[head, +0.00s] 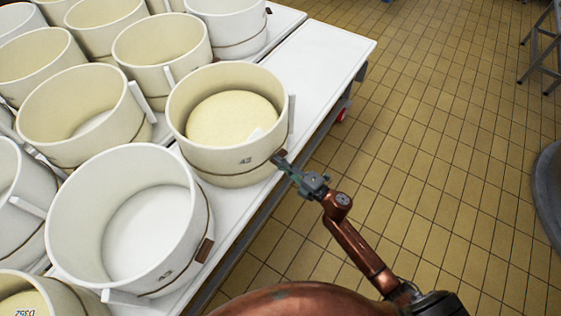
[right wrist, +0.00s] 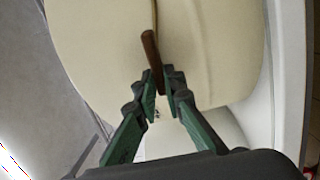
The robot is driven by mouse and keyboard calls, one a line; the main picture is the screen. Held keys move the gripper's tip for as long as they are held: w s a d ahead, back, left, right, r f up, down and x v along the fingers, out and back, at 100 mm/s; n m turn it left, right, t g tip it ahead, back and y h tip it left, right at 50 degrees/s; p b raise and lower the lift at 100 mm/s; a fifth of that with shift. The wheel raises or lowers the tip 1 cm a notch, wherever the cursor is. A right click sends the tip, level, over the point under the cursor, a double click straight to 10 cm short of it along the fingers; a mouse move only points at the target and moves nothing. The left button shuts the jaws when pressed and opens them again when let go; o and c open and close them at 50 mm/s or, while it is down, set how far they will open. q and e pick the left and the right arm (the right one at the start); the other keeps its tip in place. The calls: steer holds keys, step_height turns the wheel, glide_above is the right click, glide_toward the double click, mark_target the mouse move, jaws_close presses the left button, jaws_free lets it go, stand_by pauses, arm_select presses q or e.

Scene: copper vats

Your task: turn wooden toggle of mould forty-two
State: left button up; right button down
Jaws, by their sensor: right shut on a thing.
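Mould forty-two (head: 225,155) is a round cream tub with a dark cord around it and "42" on its side; a pale yellow cheese (head: 232,119) lies inside. Its brown wooden toggle (head: 278,157) sits at the cord on the tub's lower right side. In the right wrist view the toggle (right wrist: 150,50) is a slim brown stick, slightly tilted, against the cream wall. My right gripper (head: 284,165) is at the toggle; its green-and-black fingers (right wrist: 166,84) are shut on the toggle's near end, which they partly hide. My left gripper is not in view.
Mould forty-three (head: 75,245), empty, stands in front-left on the white table (head: 318,50), with its own brown toggle (head: 205,250). Several more tubs crowd the left. Tiled floor (head: 450,150) lies open to the right; a grey vessel (head: 551,190) stands at the right edge.

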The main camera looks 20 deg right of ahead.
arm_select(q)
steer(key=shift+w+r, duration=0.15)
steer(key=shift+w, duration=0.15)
arm_select(e)
steer(key=shift+f+n, duration=0.1)
steer(key=shift+n, duration=0.3)
steer(key=c, duration=2)
jaws_free()
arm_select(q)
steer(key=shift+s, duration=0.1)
arm_select(e)
steer(key=shift+s, duration=0.1)
steer(key=v, duration=1.1)
steer(key=shift+s+d, duration=0.25)
steer(key=shift+s, duration=0.1)
